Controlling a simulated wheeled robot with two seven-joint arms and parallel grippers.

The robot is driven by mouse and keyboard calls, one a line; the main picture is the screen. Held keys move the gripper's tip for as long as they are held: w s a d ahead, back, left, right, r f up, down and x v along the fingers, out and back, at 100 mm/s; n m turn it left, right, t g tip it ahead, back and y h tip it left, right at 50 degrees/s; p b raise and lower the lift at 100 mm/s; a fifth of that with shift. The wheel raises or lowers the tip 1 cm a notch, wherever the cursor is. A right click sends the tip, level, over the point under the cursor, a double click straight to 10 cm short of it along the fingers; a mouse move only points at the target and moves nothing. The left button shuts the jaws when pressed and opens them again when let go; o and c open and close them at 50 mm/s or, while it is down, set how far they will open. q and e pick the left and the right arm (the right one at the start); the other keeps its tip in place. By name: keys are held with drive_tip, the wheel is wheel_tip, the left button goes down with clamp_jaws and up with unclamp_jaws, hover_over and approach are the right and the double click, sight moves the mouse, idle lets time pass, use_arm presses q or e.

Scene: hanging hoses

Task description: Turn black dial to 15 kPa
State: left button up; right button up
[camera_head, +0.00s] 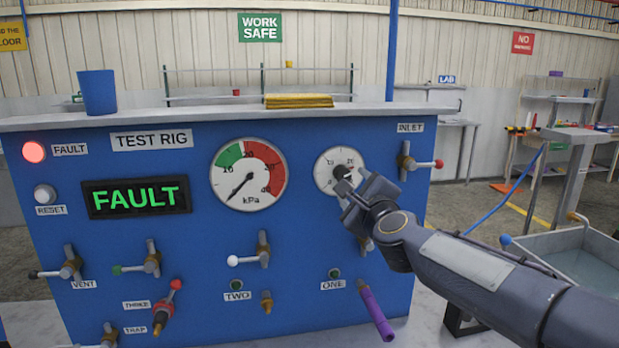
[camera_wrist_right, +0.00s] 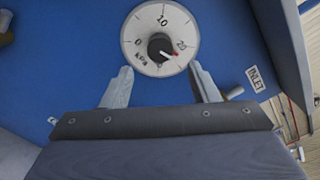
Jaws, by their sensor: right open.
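The black dial (camera_wrist_right: 160,46) sits at the centre of a round white scale plate (camera_wrist_right: 146,62) marked 0, 10, 20 and kPa. A red pointer tip on the dial points down and right in the right wrist view, just past the 20 label. In the head view the dial (camera_head: 342,173) is partly covered by my right gripper (camera_head: 358,186). The right gripper is open, and its two fingers (camera_wrist_right: 161,70) lie below and to either side of the dial, not visibly touching it. My left gripper is not in view.
The blue test rig panel (camera_head: 210,275) has a large kPa gauge (camera_head: 248,174) with its needle at lower left. A display (camera_head: 137,197) reads FAULT and a red lamp (camera_head: 34,151) is lit.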

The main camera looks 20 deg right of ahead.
sight(345, 177)
drive_tip(key=x, duration=0.7)
drive_tip(key=shift+w+d+p, duration=0.1)
drive_tip(key=shift+w+p, duration=0.1)
drive_tip(key=shift+p, duration=0.1)
drive_tip(key=c, duration=1)
drive_tip(key=shift+n, duration=0.3)
